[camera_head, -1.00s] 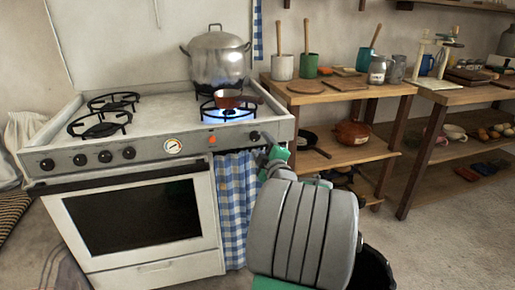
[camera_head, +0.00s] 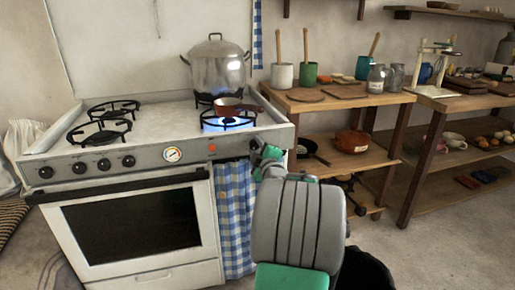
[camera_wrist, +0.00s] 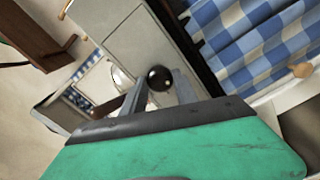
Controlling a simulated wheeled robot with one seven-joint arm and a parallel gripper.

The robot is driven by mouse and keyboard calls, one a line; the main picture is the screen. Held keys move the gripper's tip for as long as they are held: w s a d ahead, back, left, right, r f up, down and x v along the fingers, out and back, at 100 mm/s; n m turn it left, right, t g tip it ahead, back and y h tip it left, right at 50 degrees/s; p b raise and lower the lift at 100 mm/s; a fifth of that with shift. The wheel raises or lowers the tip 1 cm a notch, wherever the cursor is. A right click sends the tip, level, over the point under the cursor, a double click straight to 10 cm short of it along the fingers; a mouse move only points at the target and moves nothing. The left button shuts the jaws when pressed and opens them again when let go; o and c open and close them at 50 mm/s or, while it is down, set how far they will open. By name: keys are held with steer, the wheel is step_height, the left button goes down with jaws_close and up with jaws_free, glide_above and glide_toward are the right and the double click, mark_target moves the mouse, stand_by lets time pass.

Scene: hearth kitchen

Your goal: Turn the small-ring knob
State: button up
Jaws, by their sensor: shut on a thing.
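The stove (camera_head: 150,146) stands at the left, with a row of dark knobs along its front panel. The knob at the panel's right end (camera_head: 254,145) is partly covered by my gripper (camera_head: 262,152) in the head view. In the wrist view this round black knob (camera_wrist: 159,78) sits between the two fingers of my gripper (camera_wrist: 160,90), which is shut on it. A blue flame (camera_head: 222,125) burns on the front right burner under a small brown pan (camera_head: 232,107). The knob's pointer mark cannot be made out.
A large lidded pot (camera_head: 217,65) stands on the rear right burner. A blue checked cloth (camera_head: 235,215) hangs below the panel, close to my gripper. A wooden shelf unit (camera_head: 335,100) with jars and pots stands to the right. Open floor lies in front at the right.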

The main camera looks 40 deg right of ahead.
jaws_close()
steer(key=shift+s+d, duration=0.1)
steer(key=shift+d, duration=0.05)
